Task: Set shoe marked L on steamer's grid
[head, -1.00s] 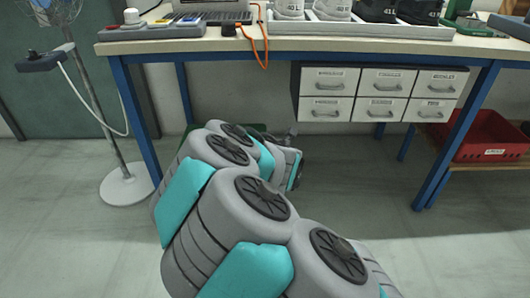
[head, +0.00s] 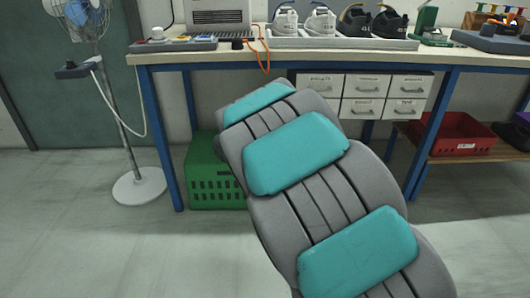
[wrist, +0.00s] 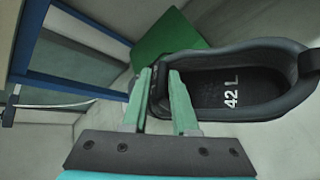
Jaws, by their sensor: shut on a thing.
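My gripper (wrist: 160,88) shows in the wrist view with its two green fingers shut on the rim of a dark shoe (wrist: 262,51). The shoe hangs to the right of the fingers, its opening toward the camera, with "42 L" on the insole. The part of the rim between the fingers is partly hidden. In the head view my arm hides the gripper and the held shoe.
A bench (head: 420,60) carries a pale tray (head: 330,44) with white and black shoes, and a control panel (head: 172,44). Below are drawers (head: 362,95), a green crate (head: 214,190) and a red bin (head: 462,135). A fan (head: 82,14) stands left. Open floor lies in front.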

